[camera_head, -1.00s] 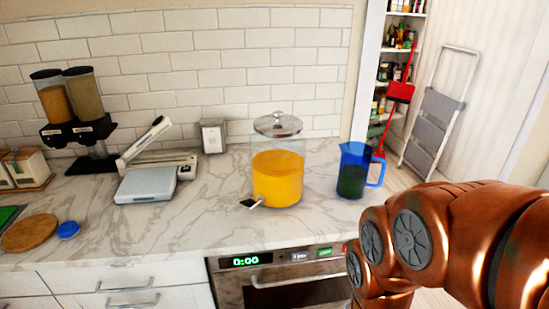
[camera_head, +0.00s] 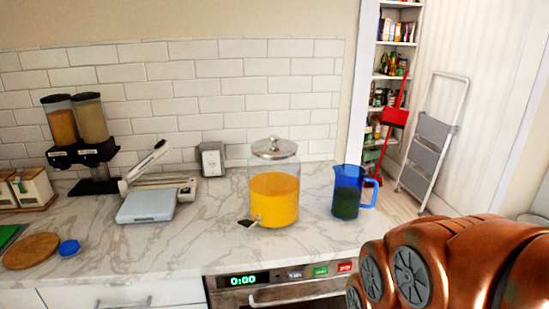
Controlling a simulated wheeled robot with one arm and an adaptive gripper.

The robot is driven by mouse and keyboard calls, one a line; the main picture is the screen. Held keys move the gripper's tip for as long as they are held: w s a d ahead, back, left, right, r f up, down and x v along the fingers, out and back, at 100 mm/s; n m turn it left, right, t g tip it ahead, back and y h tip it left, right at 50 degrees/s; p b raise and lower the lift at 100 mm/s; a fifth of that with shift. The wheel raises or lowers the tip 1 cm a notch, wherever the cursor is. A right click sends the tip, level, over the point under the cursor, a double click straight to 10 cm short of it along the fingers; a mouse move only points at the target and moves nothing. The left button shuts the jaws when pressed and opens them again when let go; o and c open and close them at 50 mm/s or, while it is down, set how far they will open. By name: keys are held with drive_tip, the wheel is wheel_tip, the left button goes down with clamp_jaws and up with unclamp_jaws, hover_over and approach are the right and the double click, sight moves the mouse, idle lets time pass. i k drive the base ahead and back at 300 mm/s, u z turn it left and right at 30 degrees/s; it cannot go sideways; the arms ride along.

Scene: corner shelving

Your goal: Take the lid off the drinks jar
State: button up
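The drinks jar (camera_head: 274,199) is a clear glass dispenser holding orange liquid, upright on the marble counter. A small tap sticks out at its lower left. Its lid (camera_head: 274,148), with a round knob on top, sits on the jar's rim. My arm shows as copper-coloured links at the lower right, to the right of the jar and in front of the counter. My gripper is outside the picture, so I cannot see its fingers.
A blue jug (camera_head: 349,192) with dark liquid stands close to the jar's right. A grey scale (camera_head: 147,205), a slicer (camera_head: 160,181) and a twin dispenser (camera_head: 83,140) stand to the left. An oven (camera_head: 280,288) is below the counter. Counter in front of the jar is clear.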

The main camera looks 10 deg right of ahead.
sight(273, 146)
drive_tip(key=k, duration=1.15)
drive_tip(key=u, duration=0.65)
drive_tip(key=i, duration=0.7)
drive_tip(key=u, duration=0.7)
drive_tip(key=i, duration=1.7)
drive_tip(key=z, duration=0.9)
